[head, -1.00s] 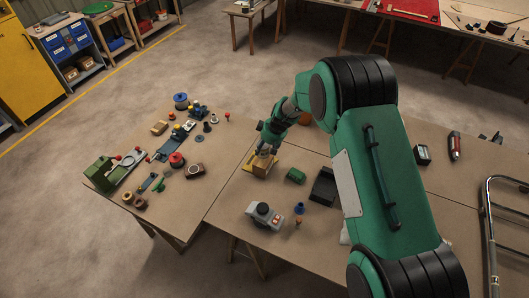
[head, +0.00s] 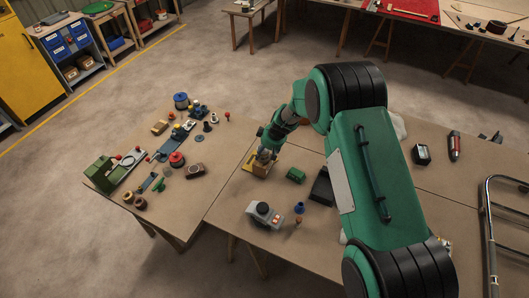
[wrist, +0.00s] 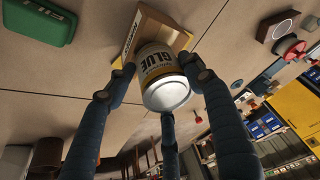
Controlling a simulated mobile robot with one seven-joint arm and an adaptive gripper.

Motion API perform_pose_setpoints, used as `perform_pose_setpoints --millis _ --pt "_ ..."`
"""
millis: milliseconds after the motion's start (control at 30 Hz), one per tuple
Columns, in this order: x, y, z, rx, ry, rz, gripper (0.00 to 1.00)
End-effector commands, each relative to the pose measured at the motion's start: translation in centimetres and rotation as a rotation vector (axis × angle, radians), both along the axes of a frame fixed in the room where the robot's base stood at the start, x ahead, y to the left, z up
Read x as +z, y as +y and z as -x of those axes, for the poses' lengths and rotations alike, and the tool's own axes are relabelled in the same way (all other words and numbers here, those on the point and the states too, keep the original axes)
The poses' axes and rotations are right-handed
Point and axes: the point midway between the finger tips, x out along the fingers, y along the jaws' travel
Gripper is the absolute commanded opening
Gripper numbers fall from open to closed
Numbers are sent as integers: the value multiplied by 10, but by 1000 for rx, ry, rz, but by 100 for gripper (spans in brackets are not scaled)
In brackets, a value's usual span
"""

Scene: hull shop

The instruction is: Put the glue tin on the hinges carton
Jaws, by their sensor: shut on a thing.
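The glue tin (wrist: 160,66), with a white and yellow label reading GLUE and a pale round end, is between the blue-grey fingers of my gripper (wrist: 160,90) in the wrist view. The fingers are closed around its sides. The hinges carton (wrist: 178,32), tan with a label on its edge, is right behind the tin. In the head view the carton (head: 260,170) stands on the table and my gripper (head: 265,155) is directly over it. The tin is mostly hidden there by the fingers. I cannot tell whether tin and carton touch.
A green case (head: 296,175) and a black tray (head: 322,188) lie right of the carton. A grey device (head: 264,215) and a blue funnel-like piece (head: 299,208) are nearer. Many small parts and a green machine (head: 103,174) crowd the left table. Bare table lies left of the carton.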

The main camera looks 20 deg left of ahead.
Motion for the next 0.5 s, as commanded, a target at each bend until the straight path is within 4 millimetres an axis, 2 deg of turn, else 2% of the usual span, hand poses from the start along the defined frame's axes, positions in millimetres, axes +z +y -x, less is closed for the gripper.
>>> perform_pose_setpoints --millis 33,67,133,500 --pt "-1 0 0 0 0 -1 16" --pt "-2 0 0 0 0 0 58" --pt "-1 0 0 0 0 0 72" --pt "0 0 0 0 0 0 72"
